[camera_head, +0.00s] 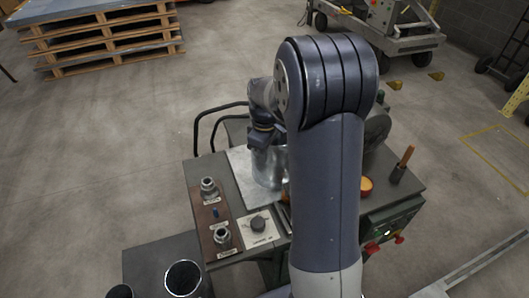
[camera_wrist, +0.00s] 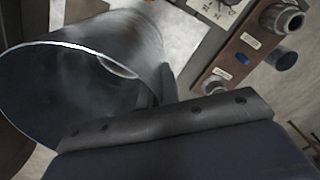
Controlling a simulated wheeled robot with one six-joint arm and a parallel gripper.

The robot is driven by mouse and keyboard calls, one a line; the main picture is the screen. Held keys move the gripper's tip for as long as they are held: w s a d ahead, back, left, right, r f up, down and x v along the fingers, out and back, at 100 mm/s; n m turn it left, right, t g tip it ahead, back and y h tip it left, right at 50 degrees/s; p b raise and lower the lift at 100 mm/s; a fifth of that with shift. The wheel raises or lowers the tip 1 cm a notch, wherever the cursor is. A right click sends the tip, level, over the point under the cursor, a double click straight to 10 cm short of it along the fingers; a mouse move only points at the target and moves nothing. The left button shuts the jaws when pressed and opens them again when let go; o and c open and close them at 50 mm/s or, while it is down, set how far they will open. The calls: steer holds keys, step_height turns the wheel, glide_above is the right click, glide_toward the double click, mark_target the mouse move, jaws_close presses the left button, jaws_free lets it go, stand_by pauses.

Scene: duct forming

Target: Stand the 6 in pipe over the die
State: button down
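The 6 in pipe is a grey metal tube (camera_head: 267,168), seen in the head view just below my gripper (camera_head: 262,137), over the bench's pale metal sheet. In the wrist view the pipe (camera_wrist: 105,45) fills the upper left, its wide open mouth towards the camera. A dark jaw of my gripper (camera_wrist: 165,118) crosses its near edge and appears closed on the pipe wall; the other jaw is hidden. I cannot tell whether the pipe's lower end touches the bench. The die cannot be made out; my arm hides part of the bench.
The bench (camera_head: 202,178) carries a brown board (camera_head: 212,213) with two metal fittings and a white dial panel (camera_head: 259,230). An orange-topped round container (camera_head: 366,185) and an orange-handled tool (camera_head: 404,160) are at right. More tubes (camera_head: 183,278) stand at lower left.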

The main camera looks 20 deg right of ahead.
steer(key=shift+f, duration=0.25)
steer(key=c, duration=1.6)
jaws_free()
steer(key=shift+r, duration=0.1)
step_height(320, 180, up, 11)
steer(key=shift+f, duration=0.15)
step_height(320, 180, down, 10)
steer(key=shift+f, duration=0.15)
